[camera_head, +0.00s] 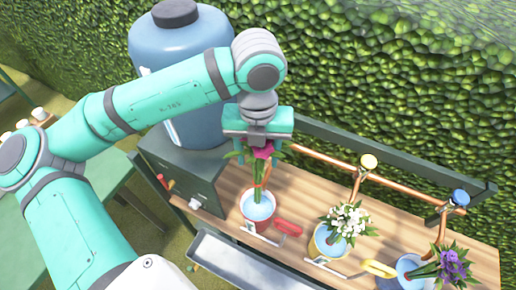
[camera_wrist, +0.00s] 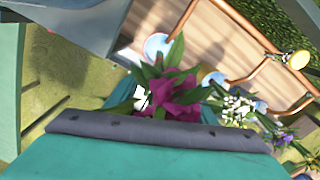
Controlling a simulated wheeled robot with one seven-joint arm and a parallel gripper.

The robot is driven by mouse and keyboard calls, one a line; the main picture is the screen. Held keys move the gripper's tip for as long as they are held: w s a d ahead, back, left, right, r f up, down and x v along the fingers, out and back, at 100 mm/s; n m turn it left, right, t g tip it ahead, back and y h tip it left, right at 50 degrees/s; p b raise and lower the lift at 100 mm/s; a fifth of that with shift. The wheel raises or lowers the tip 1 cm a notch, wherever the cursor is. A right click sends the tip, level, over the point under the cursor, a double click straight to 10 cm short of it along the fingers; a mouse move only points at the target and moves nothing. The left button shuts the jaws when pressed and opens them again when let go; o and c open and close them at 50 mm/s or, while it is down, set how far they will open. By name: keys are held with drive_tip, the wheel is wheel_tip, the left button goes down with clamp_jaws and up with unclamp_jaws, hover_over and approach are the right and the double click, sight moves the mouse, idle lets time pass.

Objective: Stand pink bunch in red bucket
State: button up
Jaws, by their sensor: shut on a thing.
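My gripper (camera_head: 257,141) is shut on the pink bunch (camera_head: 264,151) and points down above the red bucket (camera_head: 258,223). The bunch has magenta blooms and green leaves; it also shows close up in the wrist view (camera_wrist: 177,95).
A yellow bucket (camera_head: 319,243) with white flowers (camera_head: 347,219) stands to the right, then a bucket with purple flowers (camera_head: 453,265). Copper pipes with a yellow knob (camera_head: 369,161) and a blue knob (camera_head: 460,197) rise behind. A large blue water tank (camera_head: 180,60) stands at the back left.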

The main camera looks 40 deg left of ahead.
sight(257, 170)
drive_tip(key=shift+f, duration=8.6)
drive_tip(key=o, duration=1.7)
wheel_tip(257, 170, up, 11)
drive_tip(key=shift+f, duration=0.15)
drive_tip(key=shift+s, duration=0.1)
